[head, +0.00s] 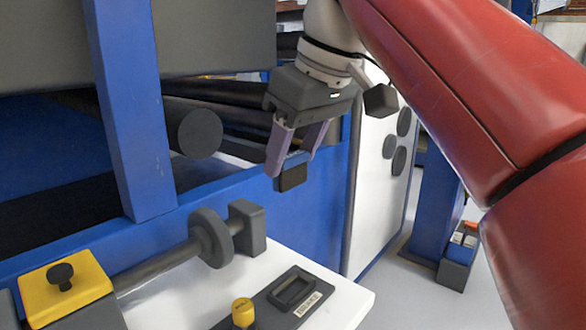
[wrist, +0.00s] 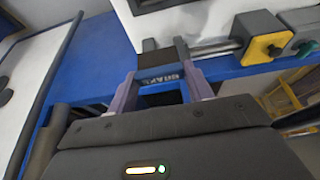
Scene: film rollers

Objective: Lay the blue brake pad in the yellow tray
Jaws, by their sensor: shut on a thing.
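My gripper (head: 296,162) is shut on the blue brake pad (head: 297,158), holding it in the air in front of the blue machine frame. The pad has a blue part between the fingers and a dark block below it. In the wrist view the pad (wrist: 160,79) shows white lettering between the two purple fingers of my gripper (wrist: 160,85). I cannot make out a yellow tray in either view.
A white table (head: 345,297) carries a dark slotted holder (head: 293,290) with a label and a yellow knob (head: 243,312). A yellow block (head: 65,289) with a black knob and a grey shaft (head: 155,268) lie left. A blue post (head: 135,110) stands left of my gripper.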

